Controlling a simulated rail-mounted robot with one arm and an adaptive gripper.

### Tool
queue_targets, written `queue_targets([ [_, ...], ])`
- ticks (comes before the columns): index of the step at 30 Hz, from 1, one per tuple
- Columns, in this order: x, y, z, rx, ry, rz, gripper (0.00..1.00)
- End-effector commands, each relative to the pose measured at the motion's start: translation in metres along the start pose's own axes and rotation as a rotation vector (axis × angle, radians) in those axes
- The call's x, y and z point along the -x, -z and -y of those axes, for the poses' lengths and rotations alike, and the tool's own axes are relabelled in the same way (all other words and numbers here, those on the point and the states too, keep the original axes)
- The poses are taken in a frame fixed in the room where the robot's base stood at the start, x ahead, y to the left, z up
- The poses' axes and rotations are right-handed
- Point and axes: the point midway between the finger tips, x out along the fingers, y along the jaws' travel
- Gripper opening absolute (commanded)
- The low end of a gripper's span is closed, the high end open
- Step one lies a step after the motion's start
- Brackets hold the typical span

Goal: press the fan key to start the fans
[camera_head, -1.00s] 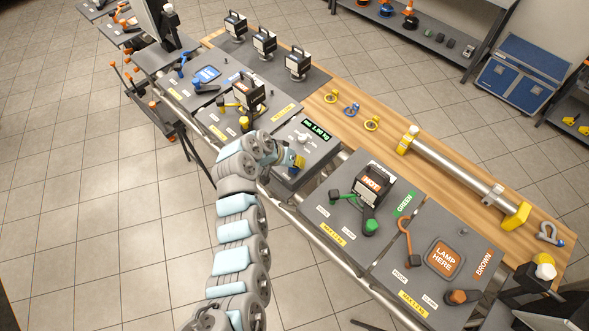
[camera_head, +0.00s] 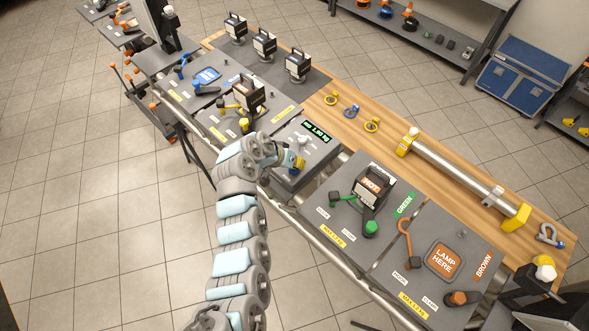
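My gripper (camera_head: 295,161) is at the front right part of a grey panel with a lit green display (camera_head: 317,132), low over its surface. Its fingers are small and partly hidden by my own wrist, so I cannot tell whether they are open or shut. A yellow patch shows at the fingertips; I cannot tell whether it belongs to the gripper or the panel. Small controls show near the display, but none can be read as the fan key. The key may be hidden under the gripper. No fans can be made out.
To the right are a green-labelled station with a lamp marked HOT (camera_head: 373,187) and a brown-labelled station with a LAMP HERE pad (camera_head: 444,259). A yellow-marked lamp (camera_head: 248,94) stands left of my gripper. A metal tube (camera_head: 457,174) lies on the wooden bench behind.

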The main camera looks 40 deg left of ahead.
Motion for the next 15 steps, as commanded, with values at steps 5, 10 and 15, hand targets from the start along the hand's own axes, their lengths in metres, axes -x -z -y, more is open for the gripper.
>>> queue_targets([
  [5, 0.0000, 0.0000, 0.0000, 0.000, 0.000, 0.000, 0.00],
  [10, -0.0016, -0.0008, 0.0009, 0.000, 0.000, 0.000, 0.00],
  [15, -0.0061, -0.0035, 0.0038, 0.000, 0.001, 0.000, 0.00],
])
